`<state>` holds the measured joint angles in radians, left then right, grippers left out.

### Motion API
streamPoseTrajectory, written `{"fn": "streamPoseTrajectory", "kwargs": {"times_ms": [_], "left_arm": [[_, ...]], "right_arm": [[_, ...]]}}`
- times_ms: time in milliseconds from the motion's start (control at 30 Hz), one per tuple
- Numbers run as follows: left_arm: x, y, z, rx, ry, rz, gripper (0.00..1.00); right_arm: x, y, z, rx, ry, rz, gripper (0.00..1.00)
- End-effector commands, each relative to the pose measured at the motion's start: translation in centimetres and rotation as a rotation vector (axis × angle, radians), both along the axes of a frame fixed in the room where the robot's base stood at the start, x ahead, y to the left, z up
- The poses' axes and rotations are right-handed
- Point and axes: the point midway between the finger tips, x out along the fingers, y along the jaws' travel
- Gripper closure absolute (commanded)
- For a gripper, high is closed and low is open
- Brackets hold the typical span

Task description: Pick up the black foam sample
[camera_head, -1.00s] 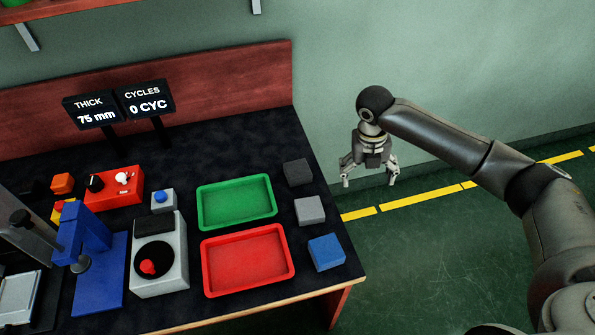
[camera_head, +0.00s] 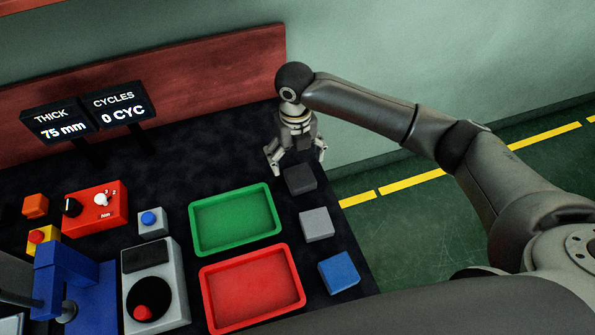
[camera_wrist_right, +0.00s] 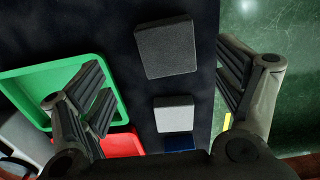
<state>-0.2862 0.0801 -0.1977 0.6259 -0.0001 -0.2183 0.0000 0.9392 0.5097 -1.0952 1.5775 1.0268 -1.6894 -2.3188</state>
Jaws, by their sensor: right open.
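The black foam sample (camera_head: 300,179) is a dark block on the black bench top, at the back of a column of three blocks near the bench's right edge. My right gripper (camera_head: 296,168) is open and empty, just above and behind this block in the head view. In the right wrist view the black foam sample (camera_wrist_right: 166,48) lies below and between the spread fingers (camera_wrist_right: 165,95), apart from both. My left gripper is not in view.
A grey block (camera_head: 317,224) and a blue block (camera_head: 339,271) lie in front of the black one. A green tray (camera_head: 197,243) and a red tray (camera_head: 208,300) stand to the left. Displays, a control box and a blue press occupy the left. Floor lies beyond the right edge.

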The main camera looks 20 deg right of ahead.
Motion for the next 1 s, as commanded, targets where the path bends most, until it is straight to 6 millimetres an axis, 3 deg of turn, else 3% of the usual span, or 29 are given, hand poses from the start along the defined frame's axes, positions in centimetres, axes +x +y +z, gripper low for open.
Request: {"fn": "streamPoseTrajectory", "kwargs": {"times_ms": [100,300,633,900,1000], "left_arm": [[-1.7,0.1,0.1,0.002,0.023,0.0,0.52],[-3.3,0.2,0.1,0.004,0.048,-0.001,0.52],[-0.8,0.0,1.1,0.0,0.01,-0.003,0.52],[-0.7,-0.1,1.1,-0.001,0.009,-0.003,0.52],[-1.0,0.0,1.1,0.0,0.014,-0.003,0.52]], "right_arm": [[0.0,0.0,-1.8,0.001,0.001,-0.001,0.12],[-0.1,-0.2,-3.3,0.001,0.001,-0.001,0.12],[-0.5,-0.9,-7.6,0.0,0.0,-0.001,0.12],[-0.5,-0.9,-8.1,0.0,-0.002,0.001,0.12],[-0.5,-0.9,-8.0,0.0,-0.002,0.001,0.23]]}}
